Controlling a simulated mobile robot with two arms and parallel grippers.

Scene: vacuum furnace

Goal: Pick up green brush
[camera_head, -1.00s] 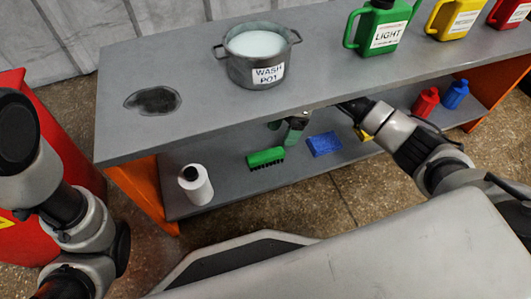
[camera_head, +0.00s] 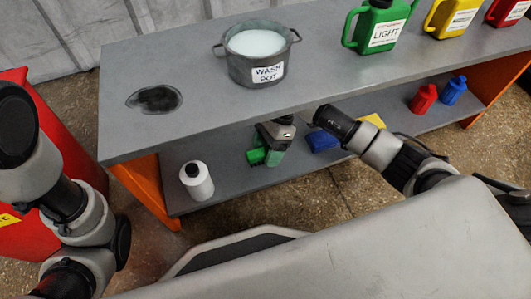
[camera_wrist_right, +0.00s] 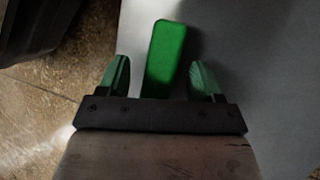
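The green brush (camera_head: 256,156) lies on the lower shelf, left of the blue sponge-like block (camera_head: 322,142). My right gripper (camera_head: 266,156) is at the brush and partly covers it in the head view. In the right wrist view the brush (camera_wrist_right: 165,58) lies between the two green-tipped fingers of the gripper (camera_wrist_right: 160,80). The fingers are spread, with a gap on each side of the brush. Its near end is hidden by the gripper's dark bar. My left arm shows at the left edge of the head view, but its gripper does not show.
The upper tabletop (camera_head: 200,60) overhangs the lower shelf (camera_head: 235,187). A white bottle (camera_head: 196,181) stands left of the brush. A yellow item (camera_head: 373,120), a red bottle (camera_head: 423,98) and a blue bottle (camera_head: 453,90) are to the right. The wash pot (camera_head: 256,55) stands above.

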